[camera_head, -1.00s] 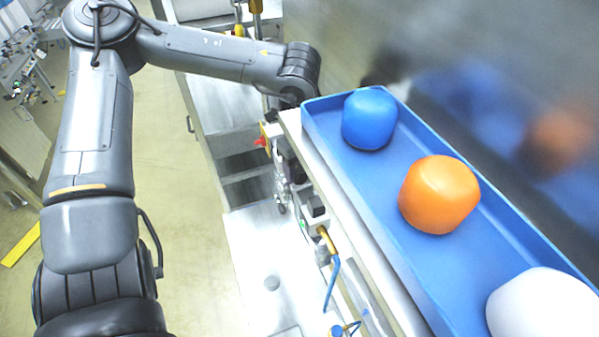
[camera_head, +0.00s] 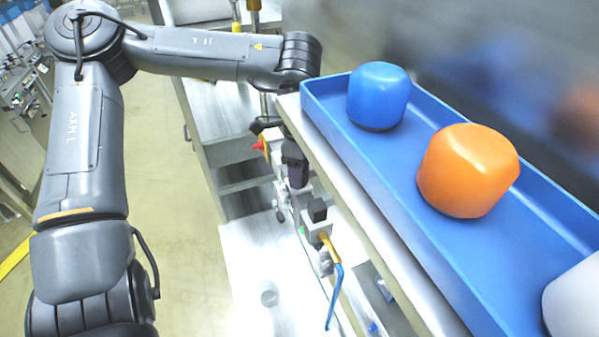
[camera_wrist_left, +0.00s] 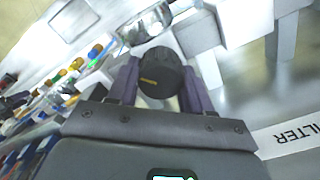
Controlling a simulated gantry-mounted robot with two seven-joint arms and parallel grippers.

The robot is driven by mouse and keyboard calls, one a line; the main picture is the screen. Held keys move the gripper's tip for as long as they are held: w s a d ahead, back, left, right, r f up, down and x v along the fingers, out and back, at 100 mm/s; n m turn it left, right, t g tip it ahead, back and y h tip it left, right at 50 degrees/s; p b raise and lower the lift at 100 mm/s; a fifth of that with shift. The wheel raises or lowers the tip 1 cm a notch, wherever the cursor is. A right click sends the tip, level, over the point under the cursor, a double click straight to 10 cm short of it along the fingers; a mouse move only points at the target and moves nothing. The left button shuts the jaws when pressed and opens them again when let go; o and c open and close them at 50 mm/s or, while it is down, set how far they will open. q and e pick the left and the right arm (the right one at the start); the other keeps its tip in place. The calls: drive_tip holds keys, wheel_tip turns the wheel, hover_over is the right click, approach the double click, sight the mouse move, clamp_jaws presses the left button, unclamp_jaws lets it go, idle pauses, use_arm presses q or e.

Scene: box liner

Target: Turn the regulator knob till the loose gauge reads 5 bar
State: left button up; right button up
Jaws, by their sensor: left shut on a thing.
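The regulator knob (camera_wrist_left: 160,68) is a dark round cap with a short yellow mark, seen in the left wrist view. My left gripper (camera_wrist_left: 161,84) has its purple fingers on either side of it and is shut on it. In the head view my left gripper (camera_head: 295,172) hangs below the wrist beside the shelf edge, and the knob there cannot be made out. No readable gauge dial shows in either view. My right gripper is not in view.
A blue tray (camera_head: 400,207) on the right holds a blue block (camera_head: 379,97), an orange block (camera_head: 468,170) and a white one (camera_head: 577,300). A black-capped fitting (camera_head: 317,212) with a blue hose (camera_head: 335,295) stands close to the gripper. A FILTER label (camera_wrist_left: 292,137) lies in the wrist view.

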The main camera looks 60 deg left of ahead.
use_arm(q)
drive_tip(key=shift+r, duration=0.1)
idle(0.3)
drive_tip(key=o, duration=1)
drive_tip(key=shift+o, duration=0.2)
drive_tip(key=shift+r, duration=0.55)
wheel_tip(320, 180, up, 10)
drive_tip(key=b, duration=0.1)
drive_tip(key=shift+f, duration=0.15)
